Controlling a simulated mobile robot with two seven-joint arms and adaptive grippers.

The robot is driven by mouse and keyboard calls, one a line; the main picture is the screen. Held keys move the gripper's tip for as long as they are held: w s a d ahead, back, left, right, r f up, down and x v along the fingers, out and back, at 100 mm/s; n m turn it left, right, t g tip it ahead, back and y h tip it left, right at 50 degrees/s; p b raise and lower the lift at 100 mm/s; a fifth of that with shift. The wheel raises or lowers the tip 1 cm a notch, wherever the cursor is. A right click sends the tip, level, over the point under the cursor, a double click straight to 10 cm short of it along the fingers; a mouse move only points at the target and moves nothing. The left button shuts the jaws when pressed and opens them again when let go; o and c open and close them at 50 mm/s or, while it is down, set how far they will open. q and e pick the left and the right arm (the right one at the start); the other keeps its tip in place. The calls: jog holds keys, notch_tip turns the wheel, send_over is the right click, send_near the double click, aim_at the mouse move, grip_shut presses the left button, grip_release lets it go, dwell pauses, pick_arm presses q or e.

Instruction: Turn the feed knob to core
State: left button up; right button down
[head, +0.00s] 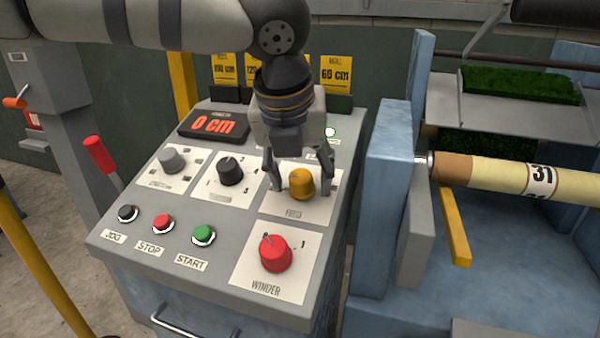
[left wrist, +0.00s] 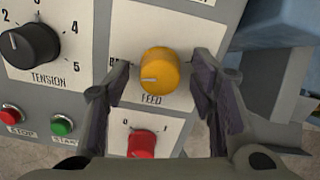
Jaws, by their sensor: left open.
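The feed knob (head: 301,184) is yellow-orange and sits on a white plate marked FEED on the sloped console. In the left wrist view the knob (left wrist: 158,69) shows a pale pointer mark toward its left side. The plate's position labels are mostly hidden by my fingers. My left gripper (head: 298,190) comes down over the knob, with its fingers apart on either side. In the left wrist view my left gripper (left wrist: 160,95) is open, the knob lying between and slightly beyond its fingertips, with gaps at both sides. My right gripper is not in view.
A black tension knob (head: 231,172), a grey knob (head: 171,160) and a red winder knob (head: 275,253) surround it. Stop (head: 163,223) and start (head: 203,234) buttons lie front left. A display (head: 213,125) reads 0 cm. A blue machine frame (head: 384,200) stands close on the right.

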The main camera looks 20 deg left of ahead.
pick_arm(q)
jog(key=c, duration=1.1)
jog(key=shift+c, duration=0.2)
